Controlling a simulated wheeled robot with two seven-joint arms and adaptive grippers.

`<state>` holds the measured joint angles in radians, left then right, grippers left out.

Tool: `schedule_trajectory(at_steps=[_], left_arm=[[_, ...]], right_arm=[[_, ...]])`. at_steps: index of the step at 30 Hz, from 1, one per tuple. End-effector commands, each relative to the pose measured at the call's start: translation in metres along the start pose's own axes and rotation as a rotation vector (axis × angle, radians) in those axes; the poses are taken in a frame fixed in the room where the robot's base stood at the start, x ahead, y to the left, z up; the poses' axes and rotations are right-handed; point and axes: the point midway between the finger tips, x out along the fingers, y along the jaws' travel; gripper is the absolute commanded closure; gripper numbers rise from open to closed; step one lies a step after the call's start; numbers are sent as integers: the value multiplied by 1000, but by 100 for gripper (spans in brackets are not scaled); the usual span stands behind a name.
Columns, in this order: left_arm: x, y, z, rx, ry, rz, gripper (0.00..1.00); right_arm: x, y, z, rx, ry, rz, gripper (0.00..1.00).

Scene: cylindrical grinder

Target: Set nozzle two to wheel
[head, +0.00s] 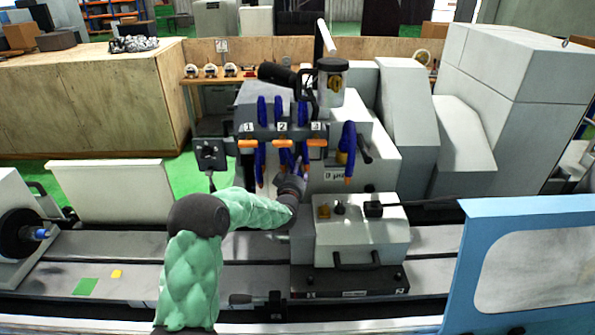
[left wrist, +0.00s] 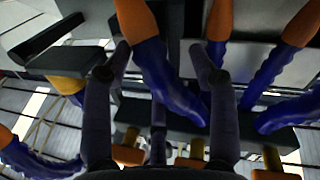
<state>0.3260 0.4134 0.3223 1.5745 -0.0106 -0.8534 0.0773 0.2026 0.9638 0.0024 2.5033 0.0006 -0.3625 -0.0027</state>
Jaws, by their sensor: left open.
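In the head view, a manifold carries blue segmented hoses with orange tips and number plates 1, 2 and 3. Plate 2 (head: 282,127) sits in the middle, with an orange lever (head: 282,144) below it. Nozzle two's blue hose (head: 283,158) hangs under it. My left gripper (head: 295,175) is just below the hanging nozzles, partly hidden by its own wrist. In the left wrist view my left gripper (left wrist: 160,58) is open. A blue hose (left wrist: 165,75) with an orange tip (left wrist: 137,20) shows between its fingers; I cannot tell whether they touch. My right gripper is out of view.
Neighbouring hoses hang close on both sides, including nozzle one's (head: 259,165) and a thicker blue one (head: 347,150) at the right. A grey box with a handle (head: 358,235) stands right of my forearm. A blue-framed guard (head: 520,211) is at the lower right.

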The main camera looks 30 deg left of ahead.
Motion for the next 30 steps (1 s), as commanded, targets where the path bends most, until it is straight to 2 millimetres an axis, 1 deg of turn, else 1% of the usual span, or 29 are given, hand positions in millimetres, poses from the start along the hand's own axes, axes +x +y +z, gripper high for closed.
schedule_trajectory(at_steps=[3, 5, 6, 8, 9, 10, 14, 17, 22, 27, 30], left_arm=[[0, 0, 0, 0, 0, 0, 41], [0, 0, 0, 0, 0, 0, 58], [0, 0, 0, 0, 0, 0, 69], [0, 0, 0, 0, 0, 0, 86], [0, 0, 0, 0, 0, 0, 98], [0, 0, 0, 0, 0, 0, 100], [0, 0, 0, 1, 0, 0, 100], [-1, -3, 0, 19, -2, -2, 100], [-3, -16, 2, 114, -19, -10, 100], [-6, -32, 0, 257, -46, -23, 100], [-8, -40, -2, 336, -64, -30, 100]], right_arm=[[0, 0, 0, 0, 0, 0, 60], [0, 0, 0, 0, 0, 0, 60], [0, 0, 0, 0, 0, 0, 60], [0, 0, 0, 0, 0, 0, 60], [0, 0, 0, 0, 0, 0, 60], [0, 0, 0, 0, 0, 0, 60], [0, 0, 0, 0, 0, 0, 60], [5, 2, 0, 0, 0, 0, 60], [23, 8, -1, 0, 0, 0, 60], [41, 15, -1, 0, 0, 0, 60], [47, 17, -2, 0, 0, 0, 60]])
